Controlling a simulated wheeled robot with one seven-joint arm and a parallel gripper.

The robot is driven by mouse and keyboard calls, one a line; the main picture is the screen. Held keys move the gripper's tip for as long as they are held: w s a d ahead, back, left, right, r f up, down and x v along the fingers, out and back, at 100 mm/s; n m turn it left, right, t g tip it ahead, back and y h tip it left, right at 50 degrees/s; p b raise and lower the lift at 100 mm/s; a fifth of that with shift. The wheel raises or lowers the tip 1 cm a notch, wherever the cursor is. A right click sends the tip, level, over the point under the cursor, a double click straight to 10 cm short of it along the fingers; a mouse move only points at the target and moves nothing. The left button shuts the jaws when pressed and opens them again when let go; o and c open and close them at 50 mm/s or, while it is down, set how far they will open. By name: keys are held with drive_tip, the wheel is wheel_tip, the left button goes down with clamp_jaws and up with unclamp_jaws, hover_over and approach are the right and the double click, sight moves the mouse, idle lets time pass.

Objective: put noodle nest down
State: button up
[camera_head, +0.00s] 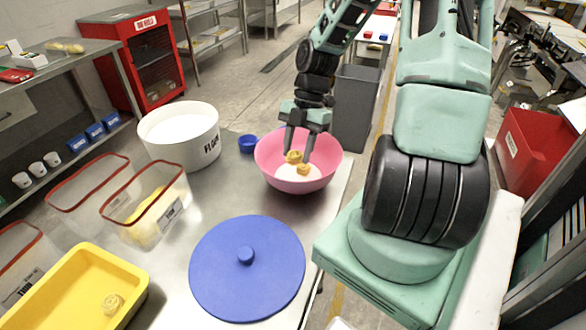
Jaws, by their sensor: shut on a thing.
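My gripper (298,157) points down into the pink bowl (268,172) and is shut on a noodle nest (293,156), a small yellow-tan clump at its fingertips. A second yellow-tan clump (304,170) shows just below and right of it, over the white contents (292,180) of the bowl. I cannot tell whether the held nest touches the contents or the second clump. Another noodle nest (112,304) lies in the yellow tray (62,262) at the lower left.
A blue lid (245,285) lies on the metal table in front of the bowl. A white flour tub (175,160), a small blue cup (248,145) and clear red-rimmed containers (128,226) stand to the left. A grey bin (357,110) stands behind the bowl.

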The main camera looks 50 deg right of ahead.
sight(298, 171)
drive_tip(key=shift+f, duration=3.15)
drive_tip(key=shift+f+b, duration=0.3)
drive_tip(key=shift+f, duration=0.25)
drive_tip(key=o, duration=0.9)
drive_tip(key=shift+o, duration=0.2)
